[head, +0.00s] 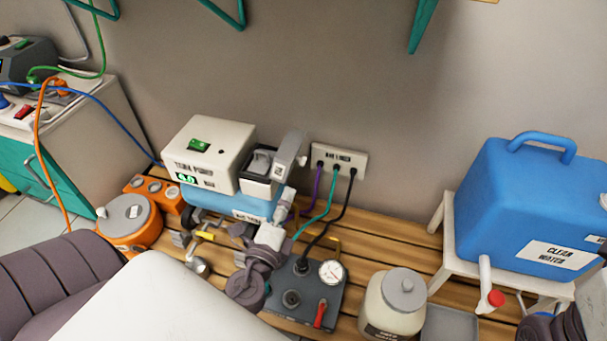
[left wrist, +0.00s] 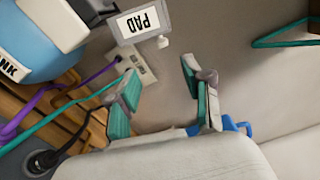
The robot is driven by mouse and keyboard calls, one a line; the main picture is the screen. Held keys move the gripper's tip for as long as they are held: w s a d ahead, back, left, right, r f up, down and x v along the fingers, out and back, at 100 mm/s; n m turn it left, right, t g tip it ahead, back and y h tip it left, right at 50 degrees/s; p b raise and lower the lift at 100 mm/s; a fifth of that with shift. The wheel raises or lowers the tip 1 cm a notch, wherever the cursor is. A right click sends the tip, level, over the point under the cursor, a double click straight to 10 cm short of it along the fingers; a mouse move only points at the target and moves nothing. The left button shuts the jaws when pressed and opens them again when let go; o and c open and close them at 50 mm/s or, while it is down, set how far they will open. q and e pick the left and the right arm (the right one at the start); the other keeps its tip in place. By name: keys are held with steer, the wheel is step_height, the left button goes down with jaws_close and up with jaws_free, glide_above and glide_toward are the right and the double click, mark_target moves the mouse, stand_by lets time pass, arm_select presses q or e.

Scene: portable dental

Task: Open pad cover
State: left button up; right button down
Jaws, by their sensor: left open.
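The pad cover (head: 290,149) is a light grey panel standing steeply raised at the right side of a small box (head: 259,186) with an open top. In the left wrist view the pad cover (left wrist: 138,22) shows its PAD label upside down, with a small knob at its corner. My left gripper (head: 285,203) is just below the cover, partly hidden by its own wrist. In the left wrist view its fingers (left wrist: 163,90) are spread with nothing between them, apart from the cover. My right gripper is not in view; only part of my right arm shows at lower right.
A white unit (head: 208,150) on a blue tank (head: 230,203) stands beside the box. A wall socket panel (head: 338,162) with cables is to the right.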

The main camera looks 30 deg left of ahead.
mark_target(302, 165)
arm_select(q)
steer(key=x, duration=1.3)
steer(key=shift+w+r+b, duration=0.1)
steer(key=shift+w+b, duration=0.2)
steer(key=shift+w, duration=0.05)
jaws_close()
